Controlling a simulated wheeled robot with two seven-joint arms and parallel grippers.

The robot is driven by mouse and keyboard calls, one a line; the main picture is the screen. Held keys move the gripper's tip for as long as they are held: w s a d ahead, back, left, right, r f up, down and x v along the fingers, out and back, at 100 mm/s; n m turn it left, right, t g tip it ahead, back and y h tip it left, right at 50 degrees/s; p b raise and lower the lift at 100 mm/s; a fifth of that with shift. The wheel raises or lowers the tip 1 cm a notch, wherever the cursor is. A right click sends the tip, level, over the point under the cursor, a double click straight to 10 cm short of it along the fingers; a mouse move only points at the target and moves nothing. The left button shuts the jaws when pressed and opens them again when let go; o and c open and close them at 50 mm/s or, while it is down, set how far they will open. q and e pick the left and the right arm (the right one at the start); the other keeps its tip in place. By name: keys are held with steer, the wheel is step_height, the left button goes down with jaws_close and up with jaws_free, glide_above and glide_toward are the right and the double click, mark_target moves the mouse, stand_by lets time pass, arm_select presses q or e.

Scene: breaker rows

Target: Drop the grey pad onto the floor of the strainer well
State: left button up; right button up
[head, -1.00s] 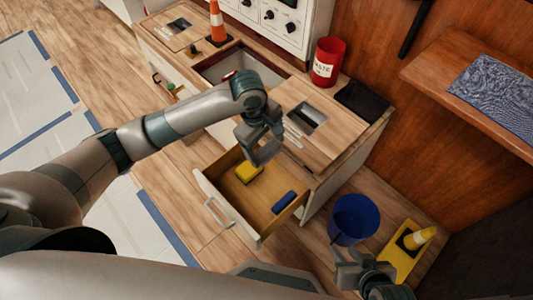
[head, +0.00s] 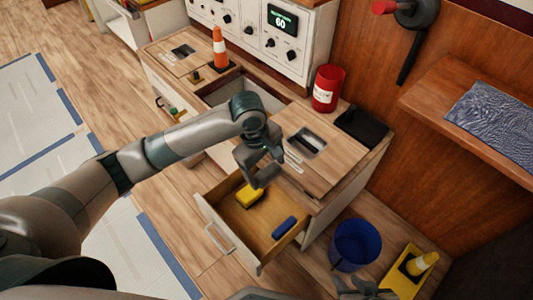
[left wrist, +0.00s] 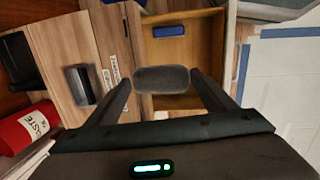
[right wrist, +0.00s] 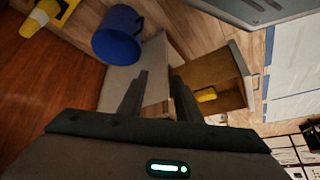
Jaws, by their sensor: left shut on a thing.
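My left gripper (head: 262,182) is above the open drawer, beside the counter's front edge. In the left wrist view it is shut on a grey pad (left wrist: 162,79), an oblong with rounded corners, held between the fingertips. In the head view the pad is hard to tell from the fingers. The counter has a large rectangular well (head: 213,91), partly hidden by my left arm, and a smaller slot (head: 307,143) in a wooden board. No label tells which is the strainer well. My right gripper (right wrist: 158,75) is empty, its fingers apart, low near the blue bin.
The open drawer (head: 238,229) holds a yellow sponge (head: 249,195) and a blue block (head: 284,227). An orange cone (head: 220,48) and a red can (head: 327,89) stand on the counter. A blue bin (head: 356,246) and a yellow stand (head: 408,275) are on the floor.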

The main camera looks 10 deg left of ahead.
arm_select(q)
steer(key=s+a+r+m+g+p, duration=0.1)
steer(key=s+a+r+m+p, duration=0.3)
steer(key=s+r+m+p, duration=0.1)
steer(key=s+a+r+m+g+p, duration=0.1)
steer(key=s+a+r+m+p, duration=0.4)
steer(key=r+p, duration=0.4)
step_height(320, 180, up, 2)
steer(key=shift+s+r+m, duration=0.1)
steer(key=shift+s+m, duration=0.35)
steer(key=shift+m, duration=0.45)
arm_select(e)
steer(key=s+d+f+h, duration=0.1)
steer(key=s+d+f, duration=0.1)
steer(key=f, duration=1.4)
steer(key=shift+d+f+g, duration=0.15)
steer(key=shift+d+g, duration=0.25)
steer(key=shift+d, duration=0.1)
arm_select(q)
steer(key=shift+a, duration=0.1)
